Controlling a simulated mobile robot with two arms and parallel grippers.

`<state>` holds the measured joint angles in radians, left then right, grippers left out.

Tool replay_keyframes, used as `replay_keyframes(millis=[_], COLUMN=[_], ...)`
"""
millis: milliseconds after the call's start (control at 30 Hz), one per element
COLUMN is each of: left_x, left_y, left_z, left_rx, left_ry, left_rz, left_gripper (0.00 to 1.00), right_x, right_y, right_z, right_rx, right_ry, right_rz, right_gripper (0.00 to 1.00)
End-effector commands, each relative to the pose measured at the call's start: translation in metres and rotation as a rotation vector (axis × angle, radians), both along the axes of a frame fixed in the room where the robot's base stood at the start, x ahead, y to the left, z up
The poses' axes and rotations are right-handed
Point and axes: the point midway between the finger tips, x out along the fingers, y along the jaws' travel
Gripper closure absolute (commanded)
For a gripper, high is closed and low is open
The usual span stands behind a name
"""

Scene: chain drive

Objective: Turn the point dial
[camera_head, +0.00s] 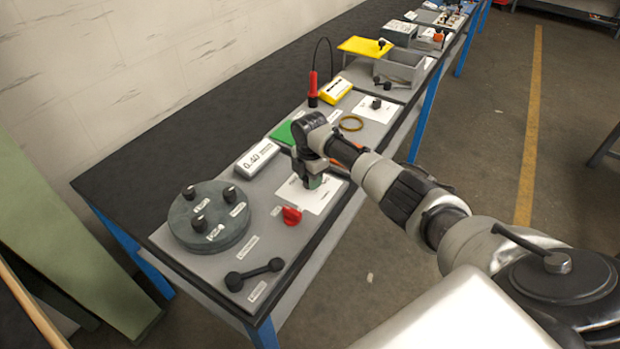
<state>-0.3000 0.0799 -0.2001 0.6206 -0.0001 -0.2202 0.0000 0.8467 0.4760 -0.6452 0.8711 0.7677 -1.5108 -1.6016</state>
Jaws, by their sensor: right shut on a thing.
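My right gripper (311,182) points down over a white label plate (318,200) near the front of the grey panel. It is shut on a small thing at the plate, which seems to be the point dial. The gripper hides nearly all of this thing, so its pointer direction cannot be seen. My left gripper is not in view.
A round dark disc (209,236) with several black knobs, a red knob (291,215) and a black lever (254,274) lie nearer on the panel. Farther along are a yellow meter (335,90) and grey boxes (400,67).

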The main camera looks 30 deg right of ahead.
Motion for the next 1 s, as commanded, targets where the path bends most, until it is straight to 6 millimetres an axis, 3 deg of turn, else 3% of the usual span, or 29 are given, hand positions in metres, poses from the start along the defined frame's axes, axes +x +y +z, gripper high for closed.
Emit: replay_keyframes(millis=[667, 700, 800, 833, 1000], left_x=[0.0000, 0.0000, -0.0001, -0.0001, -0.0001], left_y=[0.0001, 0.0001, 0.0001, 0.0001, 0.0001], left_z=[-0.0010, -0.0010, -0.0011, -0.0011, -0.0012], left_rx=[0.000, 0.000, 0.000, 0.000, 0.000], left_ry=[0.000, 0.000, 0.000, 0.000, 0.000], left_rz=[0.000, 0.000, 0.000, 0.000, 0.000], left_gripper=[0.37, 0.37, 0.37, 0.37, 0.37], right_x=[0.0015, 0.0015, 0.0013, 0.0012, 0.0008], right_y=[-0.0008, -0.0008, -0.0006, -0.0005, -0.0003], right_z=[0.0025, 0.0025, 0.0021, 0.0018, 0.0010], right_rx=[0.001, 0.001, 0.001, 0.001, 0.000], right_ry=[-0.005, -0.005, -0.004, -0.004, -0.002], right_rz=[0.056, 0.056, 0.056, 0.057, 0.057], right_gripper=[0.87, 0.57, 0.42, 0.37, 0.37])
